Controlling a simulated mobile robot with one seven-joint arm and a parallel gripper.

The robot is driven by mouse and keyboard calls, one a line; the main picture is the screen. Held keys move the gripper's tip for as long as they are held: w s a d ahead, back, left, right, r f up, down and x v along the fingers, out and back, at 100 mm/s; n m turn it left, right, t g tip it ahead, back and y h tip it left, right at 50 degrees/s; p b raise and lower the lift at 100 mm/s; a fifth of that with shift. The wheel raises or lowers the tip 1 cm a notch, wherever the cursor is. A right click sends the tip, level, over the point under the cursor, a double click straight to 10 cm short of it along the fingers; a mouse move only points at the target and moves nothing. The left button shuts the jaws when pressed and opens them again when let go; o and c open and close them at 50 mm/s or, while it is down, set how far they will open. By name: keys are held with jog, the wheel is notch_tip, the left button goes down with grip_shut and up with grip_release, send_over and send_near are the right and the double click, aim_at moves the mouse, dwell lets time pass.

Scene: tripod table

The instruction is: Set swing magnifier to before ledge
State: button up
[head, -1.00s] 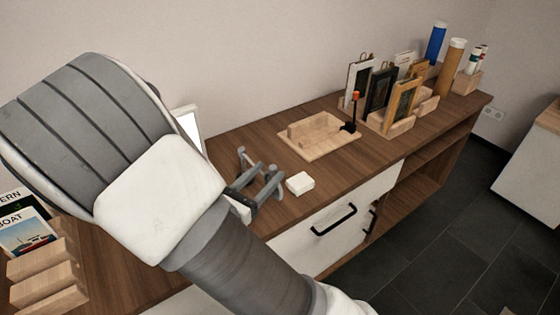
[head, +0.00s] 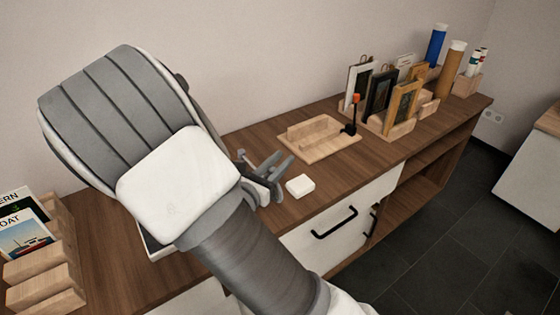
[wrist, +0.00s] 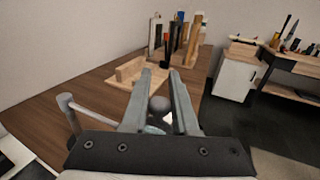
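The swing magnifier appears to be the grey rod-and-post piece beside my gripper. In the wrist view its round-topped post (wrist: 66,101) and thin rod stand left of my fingers. A grey round knob (wrist: 158,103) shows in the gap between the fingers, with a bluish glassy patch below it. I cannot tell whether the fingers touch the knob. In the head view a small grey end (head: 241,156) shows left of my gripper (head: 285,165), which is open, its fingers apart. The ledge is a raised wooden strip (head: 312,127) on a pale wooden board (head: 338,144), farther along the tabletop.
A white block (head: 300,186) lies right of my gripper. A black stand with an orange top (head: 355,108) is at the board's right. Framed pictures (head: 380,94) stand beyond. A wooden card rack (head: 45,270) is at left. My arm hides much of the tabletop.

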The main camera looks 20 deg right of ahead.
grip_shut()
dwell(0.9)
jog(key=shift+a, duration=0.15)
